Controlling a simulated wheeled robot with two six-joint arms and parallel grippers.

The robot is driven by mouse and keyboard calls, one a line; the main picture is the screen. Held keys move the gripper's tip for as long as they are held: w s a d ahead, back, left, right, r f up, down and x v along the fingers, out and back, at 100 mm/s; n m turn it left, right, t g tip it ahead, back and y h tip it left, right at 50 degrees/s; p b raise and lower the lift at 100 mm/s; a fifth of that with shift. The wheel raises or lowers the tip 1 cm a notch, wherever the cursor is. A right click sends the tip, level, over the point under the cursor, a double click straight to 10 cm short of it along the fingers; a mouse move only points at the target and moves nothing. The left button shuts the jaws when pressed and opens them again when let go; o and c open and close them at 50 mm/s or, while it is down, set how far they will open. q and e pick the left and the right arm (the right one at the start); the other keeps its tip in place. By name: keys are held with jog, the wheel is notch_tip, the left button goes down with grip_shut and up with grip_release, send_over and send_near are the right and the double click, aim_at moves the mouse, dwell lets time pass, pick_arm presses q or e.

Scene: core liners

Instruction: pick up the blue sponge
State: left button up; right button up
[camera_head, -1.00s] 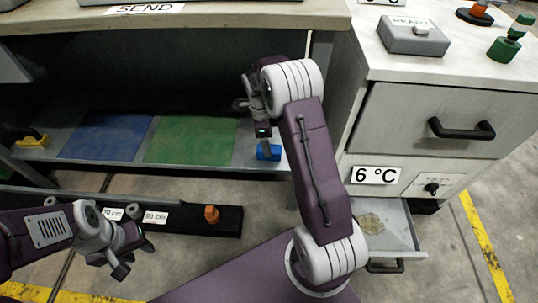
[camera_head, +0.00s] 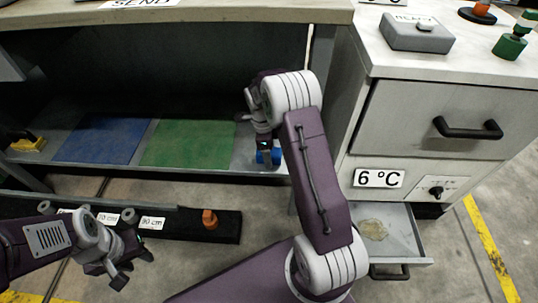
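The blue sponge (camera_head: 276,157) lies on the lower shelf, right of the green mat, near the shelf's right end. My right gripper (camera_head: 266,155) points down at the sponge and covers part of it. Blue shows on either side of its fingertip. I cannot tell whether the fingers touch the sponge or how far apart they are. My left gripper (camera_head: 133,270) is at the lower left, away from the shelf, with its fingers spread and nothing between them.
A blue mat (camera_head: 98,140) and the green mat (camera_head: 187,144) lie on the shelf. A yellow object (camera_head: 28,144) sits at its left end. The worktop overhangs the shelf. On the right, a cabinet has an open drawer (camera_head: 404,246). A dark rail holds an orange piece (camera_head: 209,219).

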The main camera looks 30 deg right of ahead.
jog(key=c, duration=1.4)
jog(key=shift+c, duration=0.2)
jog(key=r+p, duration=0.3)
jog(key=r, duration=0.1)
jog(key=r+p, duration=0.4)
jog(key=shift+w+a+r, duration=0.1)
jog(key=shift+a+r, duration=0.1)
jog(key=shift+r, duration=0.1)
jog(key=w+a+f+p, duration=0.1)
jog(key=w+a+p, duration=0.6)
jog(key=a, duration=0.9)
jog(key=shift+w+a, duration=0.35)
jog(key=shift+w, duration=1.25)
